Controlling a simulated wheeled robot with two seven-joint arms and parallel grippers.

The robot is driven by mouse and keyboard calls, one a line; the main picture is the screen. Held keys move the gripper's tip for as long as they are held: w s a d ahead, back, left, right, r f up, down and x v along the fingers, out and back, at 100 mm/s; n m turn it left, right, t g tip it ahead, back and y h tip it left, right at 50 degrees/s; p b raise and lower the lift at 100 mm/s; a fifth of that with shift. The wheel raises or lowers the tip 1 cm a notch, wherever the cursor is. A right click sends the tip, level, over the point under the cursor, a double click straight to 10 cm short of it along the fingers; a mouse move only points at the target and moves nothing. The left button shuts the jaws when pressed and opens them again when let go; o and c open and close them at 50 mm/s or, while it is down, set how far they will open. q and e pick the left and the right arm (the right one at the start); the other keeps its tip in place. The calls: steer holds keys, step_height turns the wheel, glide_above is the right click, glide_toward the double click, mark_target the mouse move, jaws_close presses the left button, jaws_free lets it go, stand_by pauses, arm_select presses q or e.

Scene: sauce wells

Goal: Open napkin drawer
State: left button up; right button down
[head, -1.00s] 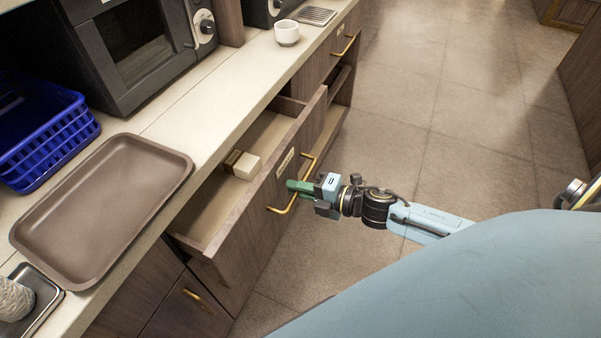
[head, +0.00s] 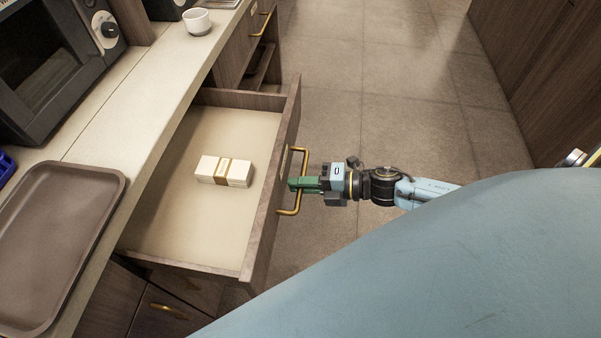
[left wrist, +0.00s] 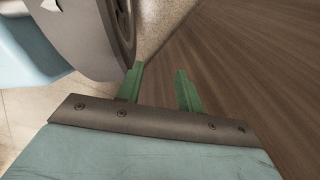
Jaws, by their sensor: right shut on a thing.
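The napkin drawer (head: 160,228) stands pulled well out from under the counter in the head view. A banded stack of pale napkins (head: 224,171) lies inside it. Its front carries a brass bar handle (head: 291,211). My right gripper (head: 292,184) is shut on the handle, with its green fingers at the middle of the bar. My left gripper shows only in the left wrist view (left wrist: 160,92), its two green fingers apart with nothing between them. A wooden surface lies beyond the fingers there.
A brown tray (head: 113,183) and a white cup (head: 196,21) stand on the counter (head: 150,113). A dark microwave (head: 50,60) is at the upper left. A closed drawer with a brass handle (head: 168,311) sits below. The tiled floor to the right is clear.

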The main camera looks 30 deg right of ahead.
steer(key=c, duration=1.6)
jaws_free()
